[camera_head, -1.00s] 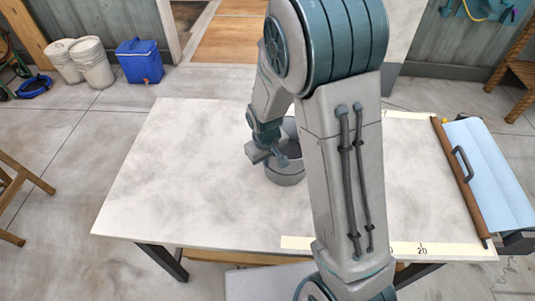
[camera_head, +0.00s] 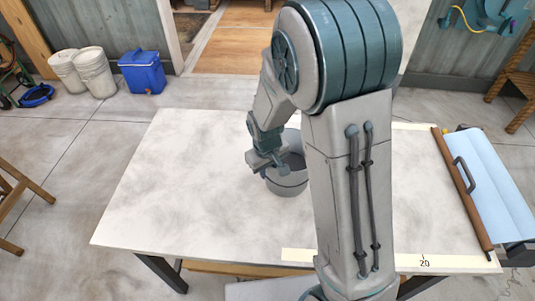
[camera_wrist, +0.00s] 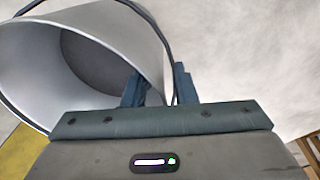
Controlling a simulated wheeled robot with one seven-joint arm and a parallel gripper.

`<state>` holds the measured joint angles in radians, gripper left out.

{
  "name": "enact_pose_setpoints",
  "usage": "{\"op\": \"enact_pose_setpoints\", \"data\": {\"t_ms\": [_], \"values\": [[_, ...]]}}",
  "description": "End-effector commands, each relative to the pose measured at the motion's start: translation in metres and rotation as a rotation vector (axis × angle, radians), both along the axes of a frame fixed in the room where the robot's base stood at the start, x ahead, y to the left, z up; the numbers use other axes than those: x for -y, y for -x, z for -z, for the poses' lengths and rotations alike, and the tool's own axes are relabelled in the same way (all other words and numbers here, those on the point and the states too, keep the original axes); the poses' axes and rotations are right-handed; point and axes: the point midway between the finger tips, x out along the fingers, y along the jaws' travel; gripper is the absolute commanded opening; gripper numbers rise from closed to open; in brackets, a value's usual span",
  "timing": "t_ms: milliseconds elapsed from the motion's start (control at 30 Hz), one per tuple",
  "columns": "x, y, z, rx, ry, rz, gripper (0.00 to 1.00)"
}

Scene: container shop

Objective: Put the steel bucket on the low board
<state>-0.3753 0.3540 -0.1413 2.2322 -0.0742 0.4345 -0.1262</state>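The steel bucket (camera_head: 288,184) stands on the pale table top, partly hidden by my arm. In the wrist view the bucket (camera_wrist: 35,75) shows its open mouth, with a dark bail handle across the rim. My gripper (camera_head: 267,164) is at the bucket's left rim. In the wrist view one finger of my gripper (camera_wrist: 160,88) is inside the bucket and the other is outside. The rim wall lies between them with a visible gap, so the fingers look open. I cannot identify the low board for certain; a wooden strip (camera_head: 230,268) shows below the table's front edge.
The table (camera_head: 170,190) is mostly bare, with a ruled strip (camera_head: 300,256) along its front edge. A blue roll with a wooden bar (camera_head: 460,190) lies at the right. White pails (camera_head: 92,72), a blue cooler (camera_head: 142,72) and wooden planking (camera_head: 235,45) are behind.

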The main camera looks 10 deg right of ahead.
Motion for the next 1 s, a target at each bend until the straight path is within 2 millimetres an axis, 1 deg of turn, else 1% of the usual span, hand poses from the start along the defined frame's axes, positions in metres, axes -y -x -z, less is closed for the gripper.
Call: {"op": "enact_pose_setpoints", "data": {"t_ms": [33,200,400,500,667,733,867,1000], "values": [[-0.001,0.0,-0.009,0.005,-0.002,-0.001,0.25],[-0.003,0.005,-0.041,0.007,-0.002,-0.002,0.25],[-0.004,0.01,-0.076,0.006,-0.001,-0.002,0.25],[-0.005,0.012,-0.09,0.004,-0.002,-0.001,0.25],[-0.004,0.015,-0.103,0.003,-0.002,0.002,0.25],[-0.001,0.018,-0.108,0.006,-0.005,0.011,0.25],[0.014,0.033,-0.125,0.022,-0.028,0.061,0.25],[0.037,0.064,-0.148,0.051,-0.064,0.149,0.25]]}}
